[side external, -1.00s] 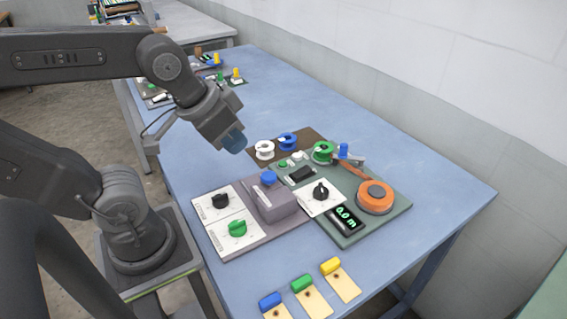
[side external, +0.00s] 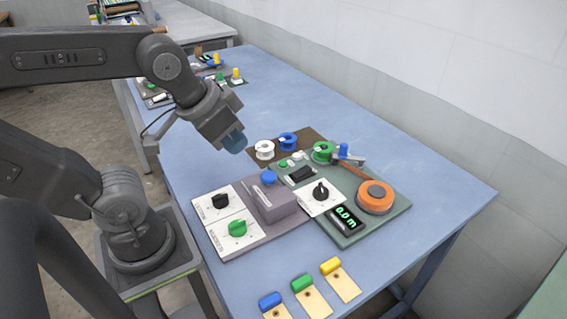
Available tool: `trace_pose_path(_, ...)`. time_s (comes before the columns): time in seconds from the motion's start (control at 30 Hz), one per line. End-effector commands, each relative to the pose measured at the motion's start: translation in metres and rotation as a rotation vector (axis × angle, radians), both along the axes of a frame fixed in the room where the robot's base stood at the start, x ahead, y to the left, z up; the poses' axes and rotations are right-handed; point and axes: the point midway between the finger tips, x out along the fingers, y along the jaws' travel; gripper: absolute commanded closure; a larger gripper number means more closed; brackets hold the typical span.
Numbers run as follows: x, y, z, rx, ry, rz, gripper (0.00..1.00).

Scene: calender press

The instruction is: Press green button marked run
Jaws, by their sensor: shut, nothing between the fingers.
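A small green button (side external: 284,164) sits near the back left edge of the green board (side external: 392,217). Its marking is too small to read. My gripper (side external: 236,147) has bluish fingertips and hangs above the table, up and left of the green button in the side external view. It is shut and empty, and apart from the button. A larger green knob (side external: 237,228) sits on a white dial plate at the left of the grey board.
Nearby are a blue-topped grey block (side external: 272,195), a black knob (side external: 321,191), an orange reel (side external: 375,196), a display reading 0.0 m (side external: 346,218), and white (side external: 264,150), blue (side external: 288,141) and green (side external: 323,152) spools. Coloured tags (side external: 303,284) lie in front. The table's right side is clear.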

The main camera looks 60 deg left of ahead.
Motion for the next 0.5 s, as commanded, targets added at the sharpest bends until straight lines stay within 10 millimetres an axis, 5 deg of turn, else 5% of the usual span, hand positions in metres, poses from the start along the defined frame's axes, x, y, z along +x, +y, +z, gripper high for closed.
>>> trace_pose_path(0.27, 0.023, 0.022, 0.0, 0.101, -0.057, 0.029, 1.0)
trace_pose_path(0.5, 0.09, 0.081, 0.006, 0.385, -0.241, 0.012, 1.0)
